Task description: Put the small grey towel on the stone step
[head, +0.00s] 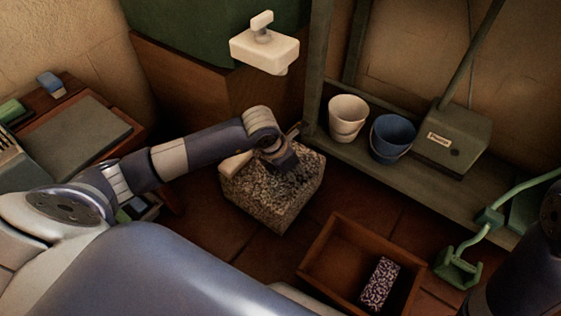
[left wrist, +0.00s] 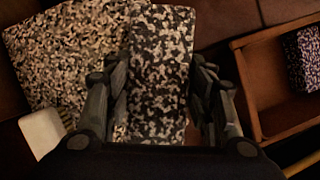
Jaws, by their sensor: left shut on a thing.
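The small grey towel (left wrist: 160,45), a folded block with a dark and pale speckled pattern, lies between the fingers of my left gripper (left wrist: 158,84) in the left wrist view. The gripper is shut on it. In the head view my left gripper (head: 282,163) points down over the speckled stone step (head: 262,205), and the towel is hard to tell from the step. The step also shows in the left wrist view (left wrist: 60,55), behind and left of the towel. I cannot tell whether the towel touches the step. My right gripper is not in view.
A cream block (head: 235,164) sits at the step's left edge. A wooden box (head: 330,262) holding a purple patterned block (head: 380,283) is on the floor at right. A cream bucket (head: 347,117) and a blue bucket (head: 391,138) stand on a shelf behind. A side table (head: 75,135) is left.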

